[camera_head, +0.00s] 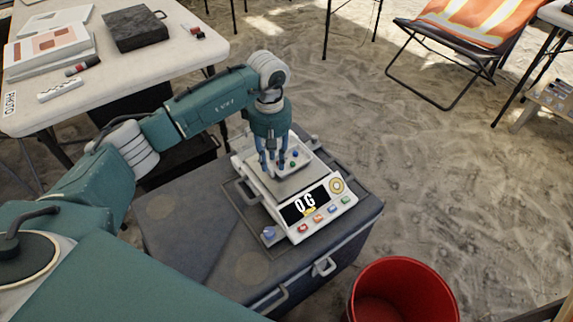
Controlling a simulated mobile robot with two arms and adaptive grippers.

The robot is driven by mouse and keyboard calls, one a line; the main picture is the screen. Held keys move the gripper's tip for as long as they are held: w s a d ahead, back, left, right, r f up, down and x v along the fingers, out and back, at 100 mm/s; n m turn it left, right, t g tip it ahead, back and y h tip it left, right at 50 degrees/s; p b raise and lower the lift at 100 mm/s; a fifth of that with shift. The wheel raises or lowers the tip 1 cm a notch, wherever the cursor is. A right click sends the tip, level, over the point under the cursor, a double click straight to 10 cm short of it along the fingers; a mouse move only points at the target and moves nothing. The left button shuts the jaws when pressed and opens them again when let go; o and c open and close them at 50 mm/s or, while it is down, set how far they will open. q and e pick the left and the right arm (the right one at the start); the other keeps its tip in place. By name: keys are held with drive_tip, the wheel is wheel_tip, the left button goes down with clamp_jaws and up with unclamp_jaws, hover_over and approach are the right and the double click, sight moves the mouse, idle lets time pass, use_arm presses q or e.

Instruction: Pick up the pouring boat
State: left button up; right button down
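A digital scale (318,203) stands on a dark case in the middle of the head view. Its display reads "0 G". A small pale boat-like dish (296,167) with a few blue and green bits shows at the scale's plate; I take it to be the pouring boat. My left gripper (272,168) points down at the dish's left side, its blue fingers overlapping it in the view. I cannot tell whether the fingers touch or grip the dish, or whether it rests on the plate. The fingers hide part of it. My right gripper is not in view.
The dark case (190,235) has free room on top left of the scale. A red bucket (405,290) stands on the sand at front right. A white table (120,70) with a dark box (135,28) is at upper left. An orange folding chair (470,25) is at upper right.

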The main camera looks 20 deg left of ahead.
use_arm(q)
wheel_tip(320, 180, down, 2)
drive_tip(key=shift+f, duration=0.2)
drive_tip(key=c, duration=0.7)
